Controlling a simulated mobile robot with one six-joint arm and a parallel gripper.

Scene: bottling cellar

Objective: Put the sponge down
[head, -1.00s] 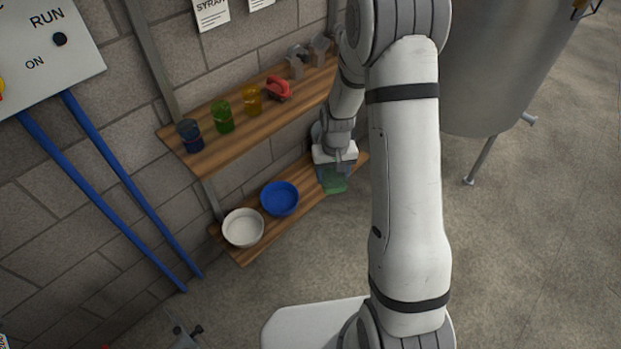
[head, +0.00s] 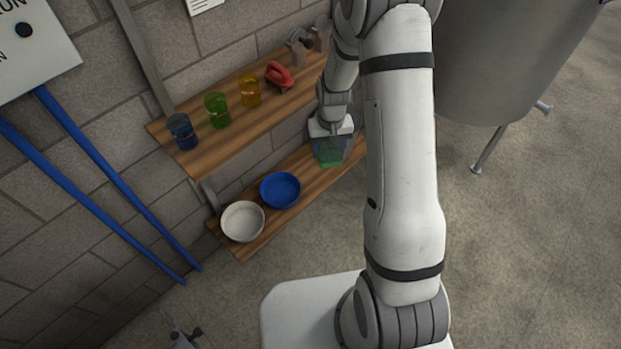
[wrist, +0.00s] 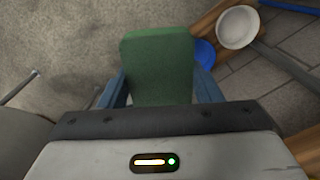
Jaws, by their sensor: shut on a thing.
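The green sponge (wrist: 158,62) is between the two blue fingers of my gripper (wrist: 160,92) in the wrist view. My gripper is shut on it. In the head view my gripper (head: 331,150) is over the right part of the lower wooden shelf (head: 308,178), and the green of the sponge (head: 330,159) shows below it. I cannot tell whether the sponge touches the shelf.
A blue bowl (head: 280,190) and a white bowl (head: 242,222) stand on the lower shelf, left of my gripper. The upper shelf (head: 205,155) holds blue, green and yellow glasses and a red-handled thing (head: 279,76). A large grey tank (head: 500,70) stands at right.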

